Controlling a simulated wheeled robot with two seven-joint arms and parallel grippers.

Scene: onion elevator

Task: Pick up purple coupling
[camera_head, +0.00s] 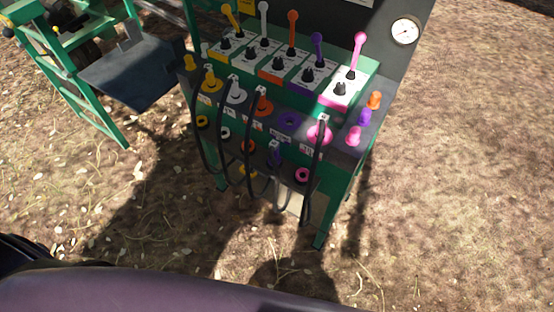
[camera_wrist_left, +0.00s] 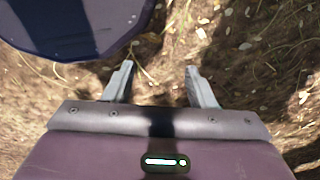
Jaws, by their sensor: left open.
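In the head view, the purple coupling (camera_head: 274,155) appears to hang low on the front of the green hydraulic stand (camera_head: 331,209), among black hoses. It is small and partly hidden by the hoses. A purple ring-shaped port (camera_head: 289,120) is above it on the front panel. My left gripper (camera_wrist_left: 160,85) shows in the left wrist view, with its two grey fingers apart and nothing between them. It is over bare ground, away from the coupling, and does not show in the head view. My right gripper is in neither view.
Black hoses (camera_head: 253,150) loop across the stand's front. Coloured levers (camera_head: 292,30) and a gauge (camera_head: 405,31) are above. Orange, purple and pink knobs (camera_head: 353,136) sit at its right edge. A green frame (camera_head: 85,90) stands left. The ground in front and right is clear.

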